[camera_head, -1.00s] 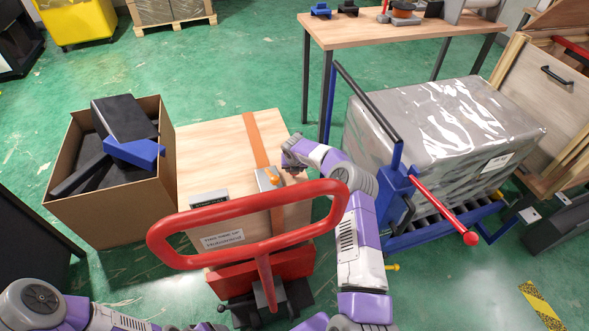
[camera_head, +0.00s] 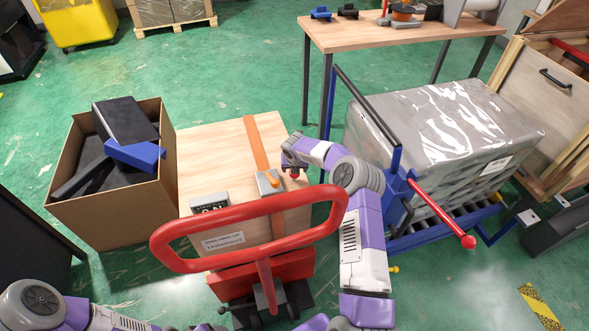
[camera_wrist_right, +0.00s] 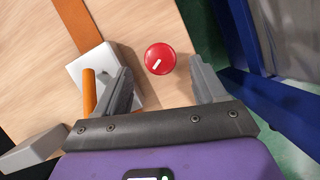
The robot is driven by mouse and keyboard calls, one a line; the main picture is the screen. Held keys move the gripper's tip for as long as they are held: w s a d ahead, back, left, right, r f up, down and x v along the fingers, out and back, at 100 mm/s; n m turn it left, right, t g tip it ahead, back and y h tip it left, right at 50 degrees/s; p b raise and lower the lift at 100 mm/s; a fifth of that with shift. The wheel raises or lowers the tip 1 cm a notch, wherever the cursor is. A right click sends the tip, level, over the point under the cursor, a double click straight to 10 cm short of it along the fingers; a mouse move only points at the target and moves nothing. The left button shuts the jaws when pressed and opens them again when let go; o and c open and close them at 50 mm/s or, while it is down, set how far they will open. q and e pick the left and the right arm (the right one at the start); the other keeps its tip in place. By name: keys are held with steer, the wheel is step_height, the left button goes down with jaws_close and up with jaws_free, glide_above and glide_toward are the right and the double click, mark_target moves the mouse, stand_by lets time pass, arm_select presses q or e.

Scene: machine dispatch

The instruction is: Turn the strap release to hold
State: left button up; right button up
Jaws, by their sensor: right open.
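The wooden crate (camera_head: 212,150) has an orange strap (camera_head: 256,145) over its top. On the strap sits a grey block with an orange lever (camera_head: 268,184), which I take as the strap release; the block (camera_wrist_right: 92,66) also shows left in the wrist view. Beside it is a round red knob (camera_wrist_right: 159,59) with a white pointer mark slanting toward lower left. My right gripper (camera_head: 293,169) is above the crate by the knob. In the wrist view my right gripper (camera_wrist_right: 161,72) is open and empty, its fingers on either side of the knob, the left one close to the lever.
A red handle frame (camera_head: 250,225) stands in front of the crate. A cardboard box (camera_head: 110,215) with dark items is at left. A blue cart with a wrapped load (camera_head: 450,125) is close on the right. A small dial panel (camera_head: 210,202) sits on the crate.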

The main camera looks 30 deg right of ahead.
mark_target(294, 176)
steer(key=shift+p+v, duration=0.4)
steer(key=shift+v, duration=1.55)
steer(key=b+x, duration=0.5)
steer(key=x, duration=0.2)
steer(key=shift+f+b, duration=0.3)
steer(key=shift+b, duration=0.05)
steer(key=shift+w, duration=0.1)
steer(key=c, duration=1)
